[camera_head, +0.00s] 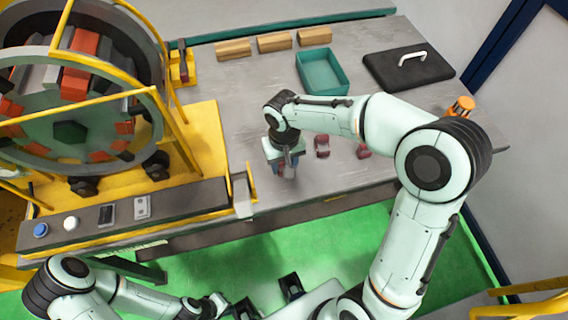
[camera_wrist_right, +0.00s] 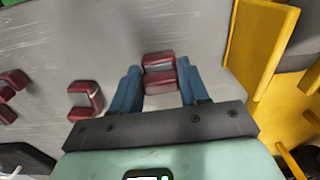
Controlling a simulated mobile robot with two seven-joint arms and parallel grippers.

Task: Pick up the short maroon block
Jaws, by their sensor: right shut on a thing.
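My right gripper (camera_head: 285,168) points down at the near part of the grey table, left of two maroon blocks (camera_head: 322,146) (camera_head: 363,151). In the right wrist view its blue fingers (camera_wrist_right: 160,88) are shut on a short maroon block (camera_wrist_right: 159,62) with a grey band across its middle. The gripper hides this block in the head view. I cannot tell whether the block still touches the table. The other maroon blocks also lie to the left in the wrist view (camera_wrist_right: 86,98) (camera_wrist_right: 12,86). My left gripper (camera_head: 214,305) is low at the bottom, away from the table; its fingers are unclear.
A yellow-framed stator machine (camera_head: 205,150) stands left of the right gripper, its edge close by. A teal tray (camera_head: 322,84), wooden blocks (camera_head: 274,42), a black case with a white handle (camera_head: 408,70) and a yellow holder (camera_head: 183,68) are farther back.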

